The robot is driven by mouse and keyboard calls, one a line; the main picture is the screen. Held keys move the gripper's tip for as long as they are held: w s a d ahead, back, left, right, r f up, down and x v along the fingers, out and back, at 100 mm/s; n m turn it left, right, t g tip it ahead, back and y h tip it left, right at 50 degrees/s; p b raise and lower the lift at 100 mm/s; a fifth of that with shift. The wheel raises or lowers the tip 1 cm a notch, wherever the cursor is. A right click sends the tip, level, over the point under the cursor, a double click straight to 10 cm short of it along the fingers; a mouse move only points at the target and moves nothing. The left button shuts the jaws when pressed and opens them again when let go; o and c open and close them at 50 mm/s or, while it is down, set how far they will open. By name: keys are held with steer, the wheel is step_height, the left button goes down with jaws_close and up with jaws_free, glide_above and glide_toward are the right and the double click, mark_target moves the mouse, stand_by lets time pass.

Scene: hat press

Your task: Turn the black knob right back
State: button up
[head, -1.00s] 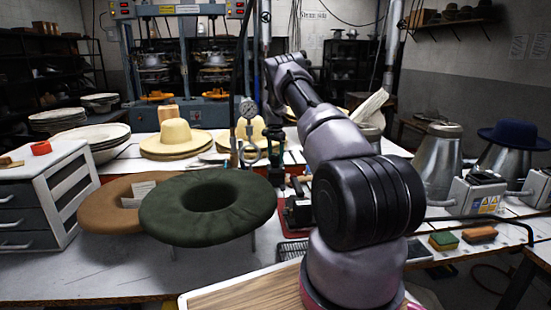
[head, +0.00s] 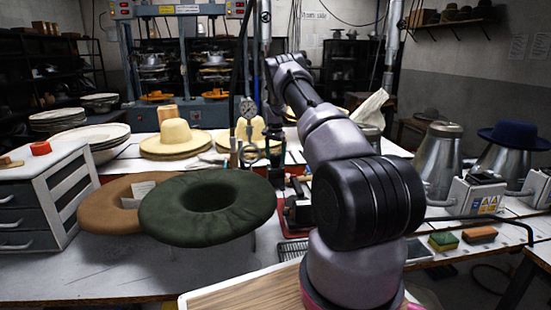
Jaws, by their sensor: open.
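My arm reaches from the lower right up and away, and its far wrist bends near the pipes at the back of the table. I cannot make out the fingers of my gripper at its end. A round pressure gauge (head: 248,107) on an upright pipe stands just left of the wrist. Small dark and metal fittings below the gauge are too small and crowded to tell apart. I cannot pick out the black knob for certain among them, nor tell whether my gripper touches it.
A dark green felt hat body (head: 208,204) on a stand and a brown one (head: 108,203) fill the left front. Straw hats (head: 176,140) lie behind them. Metal hat forms (head: 440,155) and a grey switch box (head: 474,194) stand at the right.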

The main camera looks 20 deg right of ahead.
mark_target(276, 154)
step_height(276, 154, up, 11)
steer(key=shift+f, duration=0.2)
stand_by(0.6)
